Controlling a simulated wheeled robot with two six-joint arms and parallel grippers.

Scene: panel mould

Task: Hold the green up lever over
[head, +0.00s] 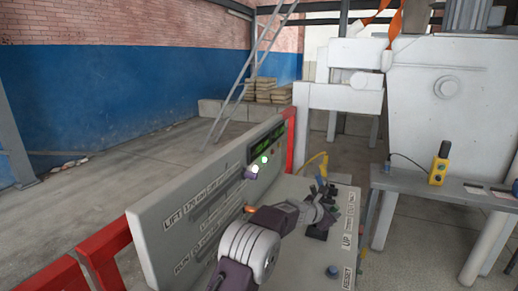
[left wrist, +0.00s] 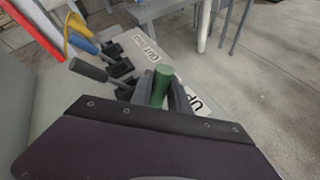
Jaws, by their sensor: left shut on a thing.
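The green up lever (left wrist: 161,87) stands in front of my left gripper in the left wrist view, beside the "UP" label. My left gripper (left wrist: 164,100) is shut on the green lever. In the head view my left gripper (head: 322,214) reaches over the sloped control desk, and it hides the green lever there. A black-handled lever (left wrist: 90,70), a blue-handled lever (left wrist: 84,43) and a yellow-handled lever (left wrist: 77,23) stand in a row beside it. My right gripper is in neither view.
An upright grey panel (head: 190,205) with labels, a display and lamps stands along the desk's left side, with red posts (head: 100,258). A grey table (head: 450,188) with a yellow pendant box (head: 438,172) stands at right. A large white machine (head: 440,100) is behind.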

